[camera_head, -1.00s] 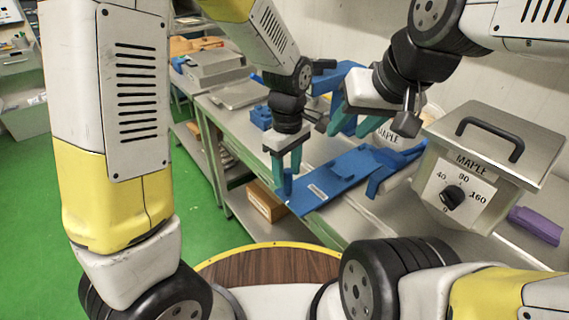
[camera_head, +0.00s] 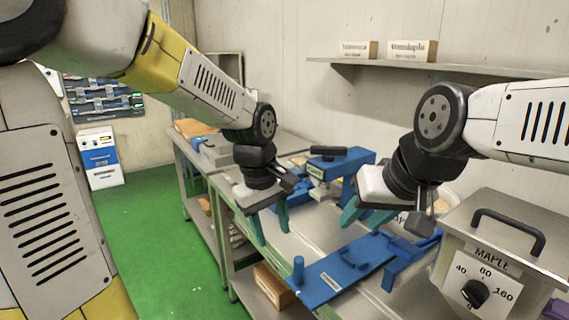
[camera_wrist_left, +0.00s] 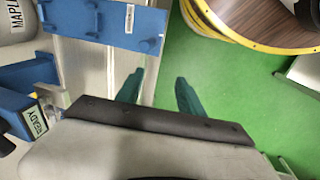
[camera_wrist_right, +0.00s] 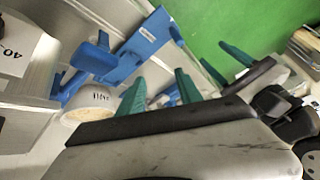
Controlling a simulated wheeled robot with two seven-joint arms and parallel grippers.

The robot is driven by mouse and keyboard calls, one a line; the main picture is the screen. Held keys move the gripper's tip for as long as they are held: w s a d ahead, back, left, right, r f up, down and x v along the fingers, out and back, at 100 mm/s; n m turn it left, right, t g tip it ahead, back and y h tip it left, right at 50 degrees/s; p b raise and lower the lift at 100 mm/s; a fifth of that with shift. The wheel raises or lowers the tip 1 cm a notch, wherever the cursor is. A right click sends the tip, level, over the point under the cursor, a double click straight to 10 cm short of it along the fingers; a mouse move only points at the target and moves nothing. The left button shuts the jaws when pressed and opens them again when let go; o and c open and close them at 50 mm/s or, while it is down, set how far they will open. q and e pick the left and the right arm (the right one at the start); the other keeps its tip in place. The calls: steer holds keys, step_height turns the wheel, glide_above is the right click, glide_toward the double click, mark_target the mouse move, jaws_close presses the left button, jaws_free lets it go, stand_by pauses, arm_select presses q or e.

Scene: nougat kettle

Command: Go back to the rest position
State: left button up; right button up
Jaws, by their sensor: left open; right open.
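My left gripper (camera_head: 270,225) has green fingers, is open and empty, and hangs above the near edge of the steel table (camera_head: 290,240). In the left wrist view its fingers (camera_wrist_left: 158,92) are spread, with table edge and green floor beyond. My right gripper (camera_head: 366,218) is open over the table, between the blue press-like fixture (camera_head: 340,165) and the kettle (camera_head: 490,255). In the right wrist view its fingers (camera_wrist_right: 158,95) are apart with nothing held; the left gripper's green fingers (camera_wrist_right: 238,62) also show there.
A blue plate fixture (camera_head: 345,270) with a peg lies on the table below both grippers. A white MAPLE tub (camera_wrist_right: 88,104) stands beside it. A shelf with two boxes (camera_head: 412,50) is on the wall. Green floor (camera_head: 170,220) is open at left.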

arm_select(q)
steer(key=s+a+r+m+t, duration=0.5)
steer(key=s+a+r, duration=0.3)
steer(key=a, duration=0.4)
steer(key=shift+s+r+m+h, duration=0.25)
steer(key=shift+m+h, duration=0.05)
steer(key=shift+m, duration=0.6)
stand_by(0.7)
